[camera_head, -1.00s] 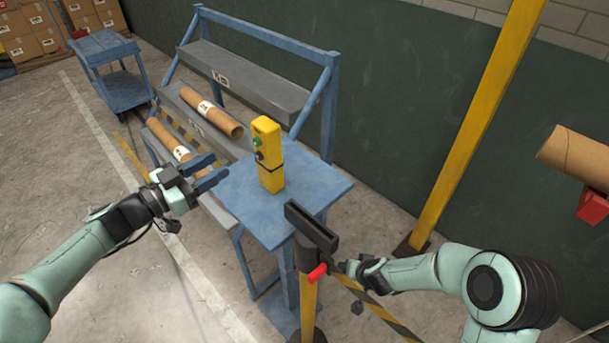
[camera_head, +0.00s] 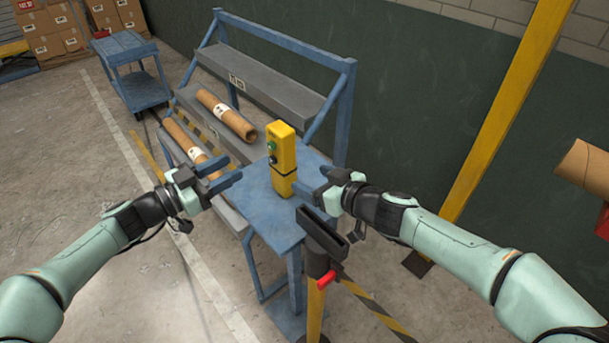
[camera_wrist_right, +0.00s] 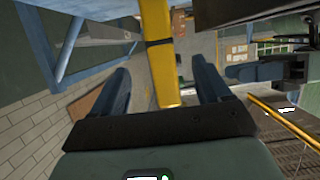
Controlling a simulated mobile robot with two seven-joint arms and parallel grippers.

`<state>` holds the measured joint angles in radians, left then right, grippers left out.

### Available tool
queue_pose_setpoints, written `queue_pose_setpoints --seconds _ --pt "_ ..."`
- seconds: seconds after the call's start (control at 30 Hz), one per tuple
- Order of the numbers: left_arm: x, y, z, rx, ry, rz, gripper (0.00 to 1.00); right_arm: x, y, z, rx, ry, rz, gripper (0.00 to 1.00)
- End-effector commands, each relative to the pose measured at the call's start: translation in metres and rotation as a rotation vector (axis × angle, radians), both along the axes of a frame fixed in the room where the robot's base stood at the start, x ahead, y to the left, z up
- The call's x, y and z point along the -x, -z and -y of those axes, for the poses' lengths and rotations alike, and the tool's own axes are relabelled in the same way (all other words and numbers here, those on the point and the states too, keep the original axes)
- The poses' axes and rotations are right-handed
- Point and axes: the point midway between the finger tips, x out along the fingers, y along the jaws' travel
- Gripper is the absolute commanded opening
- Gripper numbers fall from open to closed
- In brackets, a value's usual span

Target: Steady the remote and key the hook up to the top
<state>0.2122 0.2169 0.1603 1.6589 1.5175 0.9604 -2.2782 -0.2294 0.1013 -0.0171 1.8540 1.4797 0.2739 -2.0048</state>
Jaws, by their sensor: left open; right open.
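The yellow remote (camera_head: 281,150) stands upright on the blue stand's top (camera_head: 255,205), with a green and a dark button on its face and a dark band lower down. It also shows in the right wrist view (camera_wrist_right: 158,55), ahead of and between the two fingers. My left gripper (camera_head: 232,175) is open and empty, left of the remote and apart from it. My right gripper (camera_head: 317,186) is open, close to the remote's right side, with nothing held. A red part (camera_head: 602,222) under a cardboard tube (camera_head: 586,166) is cut off at the right edge; I cannot tell whether it is the hook.
A post with a dark slotted head (camera_head: 322,232) and red lever stands just in front of the stand, below my right gripper. Behind are a blue rack with cardboard tubes (camera_head: 227,115) and a blue cart (camera_head: 130,70). A yellow pole (camera_head: 510,100) rises at right.

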Motion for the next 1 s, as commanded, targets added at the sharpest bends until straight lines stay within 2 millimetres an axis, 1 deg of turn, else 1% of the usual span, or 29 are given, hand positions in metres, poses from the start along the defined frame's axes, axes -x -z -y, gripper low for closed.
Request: queue_pose_setpoints --seconds 0.17,0.4,0.6,0.8,1.0 --pt "0.000 0.000 0.000 0.000 0.000 0.000 0.43 -0.019 0.011 -0.016 0.000 -0.003 -0.004 0.77" --pt "0.000 0.000 0.000 0.000 0.000 0.000 0.43 -0.056 0.027 -0.042 0.001 -0.002 -0.003 0.77" --pt "0.000 0.000 0.000 0.000 0.000 0.000 0.43 -0.081 0.039 -0.060 0.001 -0.001 -0.003 0.77" --pt "0.000 0.000 0.000 0.000 0.000 0.000 0.43 -0.095 0.044 -0.069 0.000 0.000 -0.002 0.77" --pt "0.000 0.000 0.000 0.000 0.000 0.000 0.43 -0.098 0.045 -0.071 0.001 0.001 -0.002 0.77"
